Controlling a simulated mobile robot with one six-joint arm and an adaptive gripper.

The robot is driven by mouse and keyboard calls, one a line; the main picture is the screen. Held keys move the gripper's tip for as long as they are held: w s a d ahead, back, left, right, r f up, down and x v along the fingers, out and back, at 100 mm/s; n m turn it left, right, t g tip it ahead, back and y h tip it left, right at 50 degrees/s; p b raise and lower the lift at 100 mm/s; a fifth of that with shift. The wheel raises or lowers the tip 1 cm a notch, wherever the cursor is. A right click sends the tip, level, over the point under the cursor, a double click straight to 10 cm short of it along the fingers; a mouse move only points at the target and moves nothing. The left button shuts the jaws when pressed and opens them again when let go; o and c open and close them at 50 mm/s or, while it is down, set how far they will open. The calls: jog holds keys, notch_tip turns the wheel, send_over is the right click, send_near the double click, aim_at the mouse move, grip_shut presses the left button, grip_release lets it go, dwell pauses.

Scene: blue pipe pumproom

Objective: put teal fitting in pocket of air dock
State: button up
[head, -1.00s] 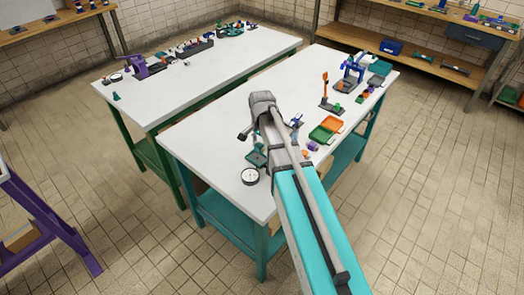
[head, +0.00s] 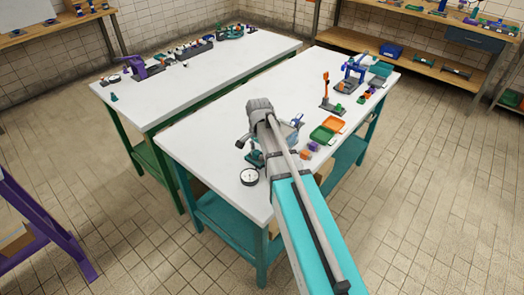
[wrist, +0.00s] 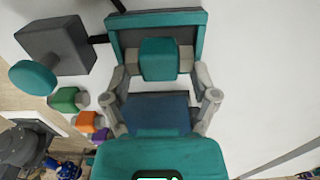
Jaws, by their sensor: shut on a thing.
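In the wrist view, my gripper (wrist: 159,78) is shut on the teal fitting (wrist: 158,58), a small block between its two grey fingers. Just beyond it is a teal-rimmed dark part (wrist: 155,18), likely the air dock; its pocket cannot be made out. The fitting overlaps it in the picture, and I cannot tell whether they touch. In the head view, a small teal device (head: 255,158), likely the same dock, stands near the white table's front left edge. My arm hides most of the gripper and the fitting there.
A dark block with a teal disc (wrist: 33,77) stands beside the fingers, with green (wrist: 65,98) and orange (wrist: 85,119) pieces near it. A round gauge (head: 249,177) sits at the table's front edge. Trays (head: 322,134) lie right of my arm.

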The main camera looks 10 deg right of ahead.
aim_at(259, 151)
jog(key=shift+f, duration=0.15)
jog(key=o, duration=1.1)
jog(key=shift+r, duration=0.2)
notch_tip(259, 151, up, 12)
jog(key=p, duration=1.2)
jog(key=shift+s, duration=0.15)
